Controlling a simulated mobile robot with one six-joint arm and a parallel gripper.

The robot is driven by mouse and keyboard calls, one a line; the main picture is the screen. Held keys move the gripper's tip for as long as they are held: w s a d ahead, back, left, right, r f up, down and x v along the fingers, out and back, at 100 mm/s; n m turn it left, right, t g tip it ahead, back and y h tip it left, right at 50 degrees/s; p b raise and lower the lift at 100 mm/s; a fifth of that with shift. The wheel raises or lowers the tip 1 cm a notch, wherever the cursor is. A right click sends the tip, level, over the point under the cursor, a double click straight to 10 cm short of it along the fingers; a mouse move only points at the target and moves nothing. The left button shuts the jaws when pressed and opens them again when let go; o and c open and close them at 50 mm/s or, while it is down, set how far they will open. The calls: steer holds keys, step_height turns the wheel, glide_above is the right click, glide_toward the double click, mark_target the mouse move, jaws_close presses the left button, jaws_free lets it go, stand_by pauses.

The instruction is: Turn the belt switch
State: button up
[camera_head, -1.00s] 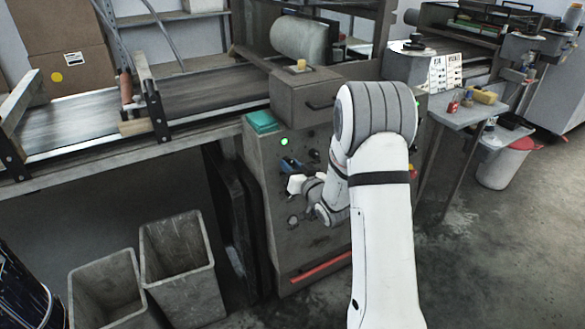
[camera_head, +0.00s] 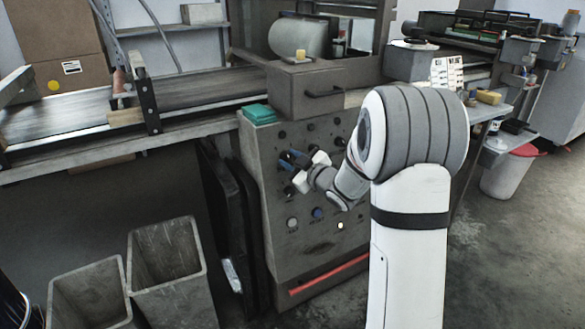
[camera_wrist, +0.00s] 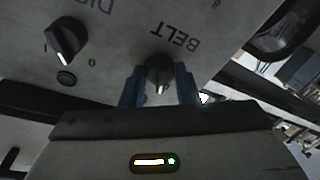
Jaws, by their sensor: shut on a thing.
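The belt switch (camera_wrist: 160,68) is a dark round knob with a white pointer mark, beside the upside-down word BELT on the grey panel. In the wrist view my gripper (camera_wrist: 160,84) has one blue finger on each side of the knob and is shut on it. The pointer mark faces down in that picture, toward my gripper body. In the head view my gripper (camera_head: 288,160) is at the upper left of the control panel (camera_head: 270,200). The switch itself cannot be made out there behind the fingers.
Another pointer knob (camera_wrist: 66,40) sits beside the belt switch. A small lamp (camera_head: 340,226) glows low on the panel. A teal object (camera_head: 258,114) lies on the panel's top edge. The conveyor belt (camera_head: 70,112) runs left. Two bins (camera_head: 168,262) stand on the floor.

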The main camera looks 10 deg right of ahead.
steer(key=shift+d+n+b, duration=0.15)
steer(key=shift+n+b, duration=0.4)
steer(key=shift+n, duration=0.55)
steer(key=o, duration=1)
steer(key=shift+c, duration=0.2)
steer(key=p+v, duration=0.1)
steer(key=v, duration=0.6)
steer(key=shift+s+d, duration=0.2)
steer(key=shift+s, duration=0.1)
steer(key=shift+r, duration=0.1)
